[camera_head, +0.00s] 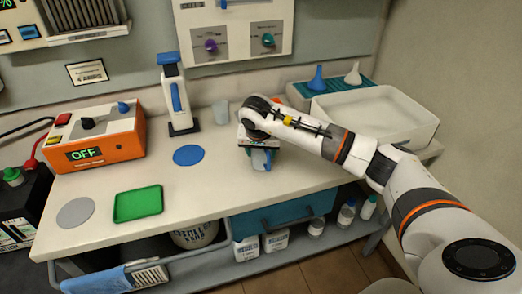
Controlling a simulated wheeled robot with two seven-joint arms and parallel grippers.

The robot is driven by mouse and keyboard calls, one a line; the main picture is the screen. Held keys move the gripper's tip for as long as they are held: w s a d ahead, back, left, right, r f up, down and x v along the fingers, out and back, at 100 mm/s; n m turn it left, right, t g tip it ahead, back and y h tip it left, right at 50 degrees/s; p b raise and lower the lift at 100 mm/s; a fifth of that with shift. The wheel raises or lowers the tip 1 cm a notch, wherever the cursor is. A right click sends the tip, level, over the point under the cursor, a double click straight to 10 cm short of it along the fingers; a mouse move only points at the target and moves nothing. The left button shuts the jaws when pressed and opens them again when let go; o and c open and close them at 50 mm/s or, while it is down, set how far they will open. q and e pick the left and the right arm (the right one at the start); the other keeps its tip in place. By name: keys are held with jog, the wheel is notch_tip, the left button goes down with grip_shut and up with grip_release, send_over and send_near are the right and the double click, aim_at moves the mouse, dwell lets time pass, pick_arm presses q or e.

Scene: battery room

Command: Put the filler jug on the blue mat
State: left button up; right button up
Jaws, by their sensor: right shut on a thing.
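The blue mat (188,155) is a flat round disc on the bench, bare on top. My right arm comes in from the right, and its gripper (259,150) points down over the bench to the right of the mat. It is shut on a small pale and blue thing, which looks like the filler jug (262,161). The gripper hides much of it, and I cannot tell whether its base touches the bench. My left gripper is not in view.
A tall white and blue stand (176,100) is behind the mat. An orange box (104,143) reading OFF stands at left. A green tray (138,204) and a grey disc (75,213) lie in front. A white tub (378,112) is at right. Bench between mat and gripper is clear.

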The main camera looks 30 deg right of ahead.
jog(key=shift+f, duration=0.1)
jog(key=o, duration=1)
jog(key=shift+o, duration=0.2)
